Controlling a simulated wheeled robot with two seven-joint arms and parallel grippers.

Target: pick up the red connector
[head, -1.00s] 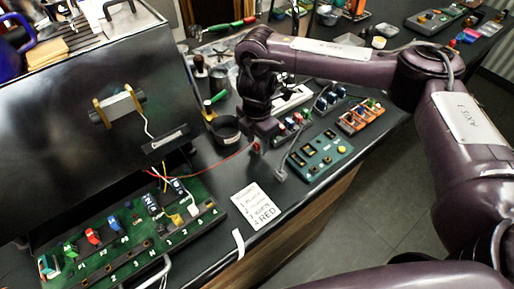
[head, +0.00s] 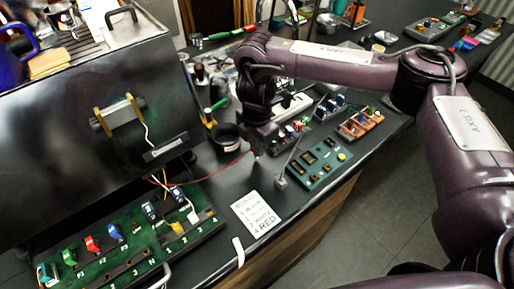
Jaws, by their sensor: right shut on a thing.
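My right gripper (head: 257,150) points down over the dark counter and is shut. A thin red wire (head: 222,170) runs from the green board (head: 112,246) to its fingertips. The red connector at that wire's end is held there, mostly hidden by the fingers. The green board lies at the lower left, with several coloured switches and numbered positions along its front. My left gripper is not in view.
A teal panel (head: 318,160) and a grey plug (head: 281,183) on a cable lie right of the gripper. A printed card ending in RED (head: 257,213) lies in front. A black cup (head: 227,137) stands just left. The large dark machine (head: 90,110) stands behind the board.

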